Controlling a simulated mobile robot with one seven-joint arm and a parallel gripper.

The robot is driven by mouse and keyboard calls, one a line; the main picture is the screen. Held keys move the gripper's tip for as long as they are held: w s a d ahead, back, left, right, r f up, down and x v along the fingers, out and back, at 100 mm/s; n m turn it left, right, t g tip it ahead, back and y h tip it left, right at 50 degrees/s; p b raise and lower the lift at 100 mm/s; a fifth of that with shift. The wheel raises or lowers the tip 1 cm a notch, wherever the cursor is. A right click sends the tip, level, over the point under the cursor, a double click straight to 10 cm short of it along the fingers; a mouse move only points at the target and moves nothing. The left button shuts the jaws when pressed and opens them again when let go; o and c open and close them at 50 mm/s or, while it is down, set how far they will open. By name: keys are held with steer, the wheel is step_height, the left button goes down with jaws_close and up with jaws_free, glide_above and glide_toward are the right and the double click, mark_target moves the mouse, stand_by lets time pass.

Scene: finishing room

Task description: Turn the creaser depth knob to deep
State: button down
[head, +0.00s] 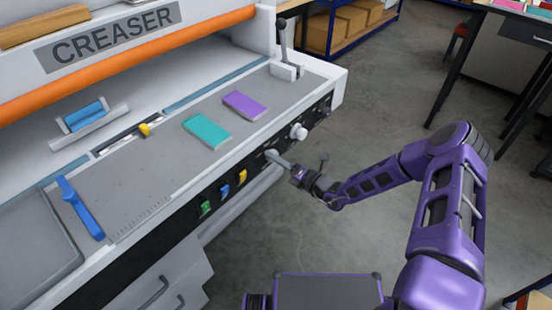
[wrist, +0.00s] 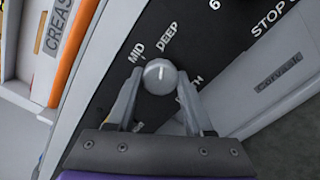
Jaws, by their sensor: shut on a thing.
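The creaser (head: 115,35) stands at the left of the head view, with a black control strip along its front. The depth knob, a round pale grey knob (wrist: 160,77), is on that strip. My gripper (head: 275,157) is shut on the knob, one finger on each side of it in the wrist view. The words MID (wrist: 137,51) and DEEP (wrist: 168,37) are printed above the knob there. A short white mark on its face points roughly up, towards the side of these two words. A lower label and the word at right are partly hidden by the fingers.
A larger white knob (head: 298,131) is just right on the strip. Yellow (head: 242,176), blue and green (head: 206,207) switches are to the left. Teal (head: 207,131) and purple pads (head: 244,105) and a lever (head: 284,50) are on top.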

stand_by(0.4)
steer(key=shift+c, duration=1.6)
jaws_free()
steer(key=shift+d, duration=0.1)
steer(key=v, duration=1.7)
steer(key=shift+s, duration=0.2)
